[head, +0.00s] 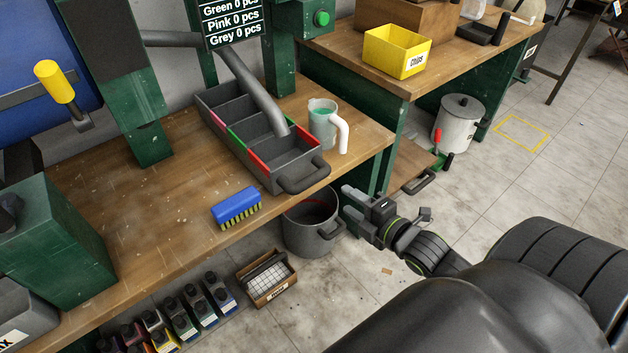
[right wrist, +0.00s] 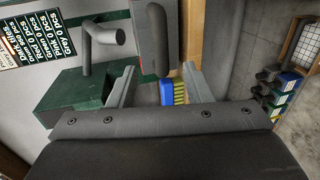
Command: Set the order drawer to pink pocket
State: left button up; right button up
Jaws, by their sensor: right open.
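The order drawer (head: 228,108) is a long dark grey tray with several pockets on the bench. Its rim carries pink, green and red strips, with red nearest the handle. The drawer handle (head: 305,179) sticks out past the bench edge. The grey spout (head: 262,98) ends above the drawer, apparently at the red-marked pocket. My right gripper (head: 352,203) is open and empty, beyond the bench edge, right of and below the handle. In the right wrist view, a dark bar that looks like the handle (right wrist: 155,40) lies ahead, between the open fingers. My left gripper is out of view.
A measuring jug (head: 323,125) stands close beside the drawer. A blue brush (head: 236,206) lies near the bench's front edge. A grey bucket (head: 308,235) stands on the floor below the handle. A sign (head: 233,22) reads zero for green, pink and grey.

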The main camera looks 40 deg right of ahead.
aim_at(318, 180)
jog(key=b+x, duration=0.1)
jog(key=x, duration=1.2)
jog(key=shift+w+a+b, duration=0.1)
jog(key=shift+w+b, duration=0.15)
jog(key=shift+b, duration=0.15)
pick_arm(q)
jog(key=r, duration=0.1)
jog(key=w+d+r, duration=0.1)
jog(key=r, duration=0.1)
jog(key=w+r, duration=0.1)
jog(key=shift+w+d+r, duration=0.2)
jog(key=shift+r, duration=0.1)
pick_arm(e)
grip_shut()
